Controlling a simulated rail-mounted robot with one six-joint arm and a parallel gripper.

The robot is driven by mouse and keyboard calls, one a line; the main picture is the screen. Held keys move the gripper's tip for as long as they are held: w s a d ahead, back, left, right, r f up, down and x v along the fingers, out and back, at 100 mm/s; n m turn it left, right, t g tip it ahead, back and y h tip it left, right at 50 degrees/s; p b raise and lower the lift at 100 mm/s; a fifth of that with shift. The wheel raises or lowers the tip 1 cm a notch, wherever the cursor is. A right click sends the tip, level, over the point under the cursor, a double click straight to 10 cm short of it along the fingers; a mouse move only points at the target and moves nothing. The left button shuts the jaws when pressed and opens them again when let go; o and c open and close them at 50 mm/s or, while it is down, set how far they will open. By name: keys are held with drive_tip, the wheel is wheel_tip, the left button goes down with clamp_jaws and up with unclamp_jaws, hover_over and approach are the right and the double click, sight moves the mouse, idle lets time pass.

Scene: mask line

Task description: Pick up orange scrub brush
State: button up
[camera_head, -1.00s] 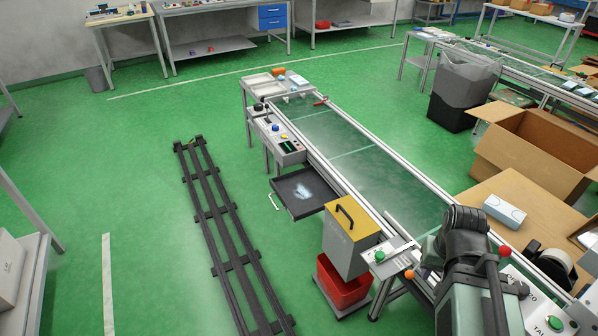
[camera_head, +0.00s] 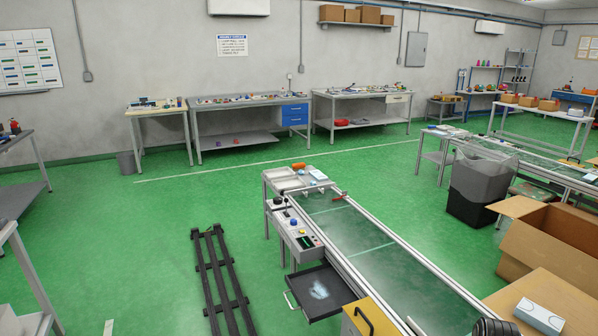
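A small orange object (camera_head: 299,166), which looks like the orange scrub brush, sits at the back of the side table (camera_head: 268,178) at the far end of the conveyor. It is too small to make out bristles or a handle. Pale shallow trays are on the same table top, next to it.
The conveyor (camera_head: 345,228) runs from the table toward the lower right. A control box (camera_head: 300,240) and an open black drawer (camera_head: 322,292) stick out on its left. A dark floor rail (camera_head: 217,281) lies further left. Green floor around it is clear.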

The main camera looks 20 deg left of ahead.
idle(0.3)
drive_tip(key=o, duration=0.9)
